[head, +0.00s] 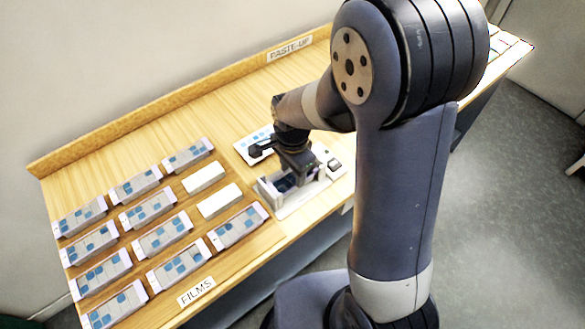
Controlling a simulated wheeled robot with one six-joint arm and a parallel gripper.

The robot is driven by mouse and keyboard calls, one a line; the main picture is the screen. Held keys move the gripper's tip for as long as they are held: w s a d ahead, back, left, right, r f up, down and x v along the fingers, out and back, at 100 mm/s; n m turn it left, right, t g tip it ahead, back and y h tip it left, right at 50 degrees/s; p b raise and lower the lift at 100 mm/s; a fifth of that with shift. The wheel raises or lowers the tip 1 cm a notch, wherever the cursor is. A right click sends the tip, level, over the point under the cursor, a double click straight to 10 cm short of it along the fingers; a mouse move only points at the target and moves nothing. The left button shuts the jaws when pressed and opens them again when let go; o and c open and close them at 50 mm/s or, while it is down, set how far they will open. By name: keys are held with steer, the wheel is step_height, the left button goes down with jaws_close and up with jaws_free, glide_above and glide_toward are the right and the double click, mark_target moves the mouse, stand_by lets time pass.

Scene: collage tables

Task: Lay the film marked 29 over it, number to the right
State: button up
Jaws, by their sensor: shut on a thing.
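My gripper (288,185) is low over the front right part of the table, above a pale base plate (292,208). It is shut on what looks like a film, of which only a little dark blue shows between the jaws. The number on it cannot be read, and my gripper hides much of the plate. Several films with blue patches, one of them a film at the front right (238,227), lie on grey blocks at the left. A white card with blue patches (256,140) lies just behind my gripper.
Two blocks are bare and white, a rear one (203,178) and a front one (219,200). A FILMS label (196,291) is at the front edge and a PASTE-UP label (290,48) at the back ledge. Clear wood lies behind the films. My arm hides the table's right part.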

steer(key=o, duration=1)
step_height(320, 180, up, 11)
steer(key=shift+f, duration=0.1)
stand_by(0.3)
step_height(320, 180, down, 11)
steer(key=shift+r, duration=0.15)
step_height(320, 180, up, 3)
steer(key=p, duration=0.2)
steer(key=shift+r+p, duration=0.1)
steer(key=shift+p, duration=0.3)
steer(key=shift+r+p, duration=0.55)
steer(key=shift+r, duration=0.2)
